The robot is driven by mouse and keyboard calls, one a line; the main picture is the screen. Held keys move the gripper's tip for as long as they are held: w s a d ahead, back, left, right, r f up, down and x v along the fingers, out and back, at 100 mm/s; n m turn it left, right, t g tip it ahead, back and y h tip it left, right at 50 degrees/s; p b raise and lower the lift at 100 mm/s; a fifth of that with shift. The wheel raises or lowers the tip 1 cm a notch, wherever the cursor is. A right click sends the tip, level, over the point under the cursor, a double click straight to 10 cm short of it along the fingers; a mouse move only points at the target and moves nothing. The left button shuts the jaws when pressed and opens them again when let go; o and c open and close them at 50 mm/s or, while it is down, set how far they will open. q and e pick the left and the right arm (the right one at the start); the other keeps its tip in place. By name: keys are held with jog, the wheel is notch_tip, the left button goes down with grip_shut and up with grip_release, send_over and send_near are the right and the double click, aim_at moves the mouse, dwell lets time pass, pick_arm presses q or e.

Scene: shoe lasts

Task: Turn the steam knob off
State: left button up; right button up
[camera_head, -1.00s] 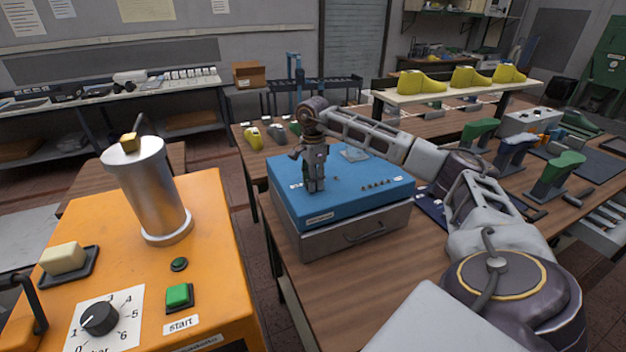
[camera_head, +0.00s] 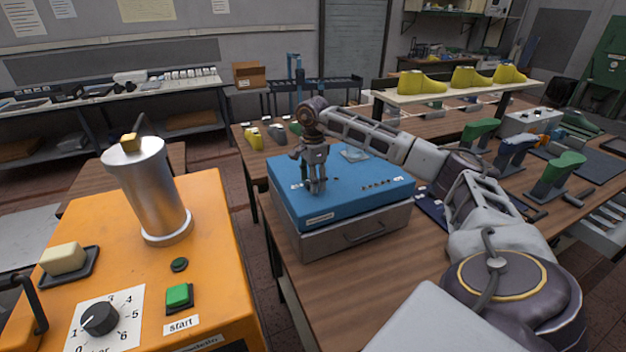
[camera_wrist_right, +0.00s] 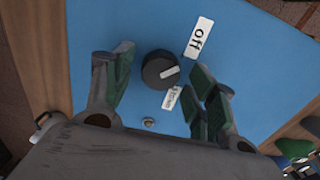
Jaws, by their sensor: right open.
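In the right wrist view, a round black knob (camera_wrist_right: 160,70) with a pale pointer bar sits on the blue panel top (camera_wrist_right: 240,90). Its pointer points toward the right, between the "off" label (camera_wrist_right: 199,37) and a smaller label (camera_wrist_right: 172,97), likely "steam". My right gripper (camera_wrist_right: 163,75) is open, with its green-padded fingers on either side of the knob; I cannot tell whether they touch it. In the head view my right gripper (camera_head: 315,188) points down over the blue box (camera_head: 375,165), and the knob is hidden behind it. My left gripper is not in view.
An orange machine (camera_head: 215,235) with a metal cylinder (camera_head: 155,190), a dial (camera_head: 99,318) and a green start button (camera_head: 179,296) stands at the left. Yellow shoe lasts (camera_head: 422,82) and green-topped stands (camera_head: 553,178) are at the right. A grey drawer (camera_head: 350,232) lies under the blue box.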

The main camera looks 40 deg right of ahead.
notch_tip(320, 180, up, 12)
dwell(0.9)
jog(key=shift+s+f, duration=0.1)
dwell(0.6)
